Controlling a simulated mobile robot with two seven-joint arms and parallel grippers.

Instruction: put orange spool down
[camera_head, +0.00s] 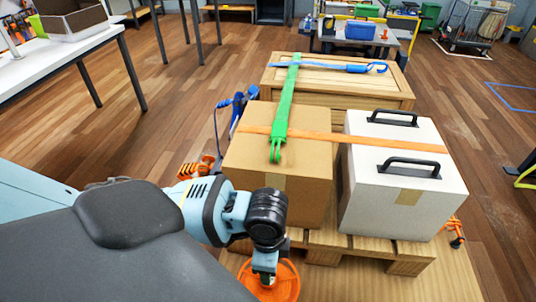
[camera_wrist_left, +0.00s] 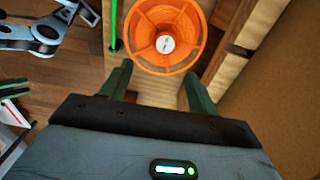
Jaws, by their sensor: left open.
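The orange spool (camera_head: 283,283) is at the bottom of the head view, partly hidden behind my left gripper (camera_head: 264,279). In the left wrist view the round, spoked spool (camera_wrist_left: 165,15) is at the top centre, over or on a pale wooden surface (camera_wrist_left: 158,92). My left gripper (camera_wrist_left: 158,72) has its two dark green fingers apart with nothing between them. The spool is just beyond the fingertips. I cannot tell whether its underside fully rests on the wood.
A cardboard box (camera_head: 255,150) and a white case with black handles (camera_head: 400,210) stand on a wooden pallet (camera_head: 375,248). A wooden crate (camera_head: 400,88) stands behind them. An orange strap (camera_head: 320,136) and a green strap (camera_head: 287,95) cross the load.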

